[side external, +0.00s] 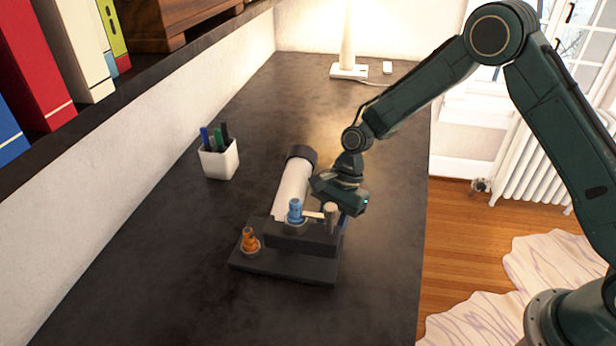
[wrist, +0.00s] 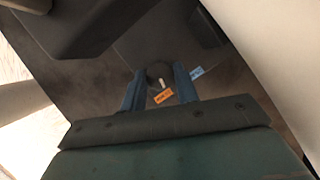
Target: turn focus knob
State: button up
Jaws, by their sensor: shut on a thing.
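A dark device (side external: 290,262) with a stepped base lies on the dark desk, bearing a white tube (side external: 293,187) with a black end. In the wrist view, a small dark round knob (wrist: 152,69) with a white mark sits between the blue fingers of my gripper (wrist: 158,75). My gripper (side external: 343,220) is shut on this knob at the device's right side; the side view hides the grip.
A blue knob-like piece (side external: 295,211), an orange one (side external: 250,241) and a brownish post (side external: 330,217) stand up from the device. A white pen cup (side external: 219,160) stands behind left. A lamp (side external: 349,70) is at the back. The desk (side external: 190,270) is clear at front left.

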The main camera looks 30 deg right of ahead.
jog(key=shift+w+n+g+h, duration=0.1)
jog(key=shift+n+g+h, duration=0.4)
jog(key=shift+n, duration=1.4)
jog(key=o, duration=1)
jog(key=v, duration=1.3)
jog(key=shift+w+d+r, duration=0.2)
jog(key=shift+r, duration=0.1)
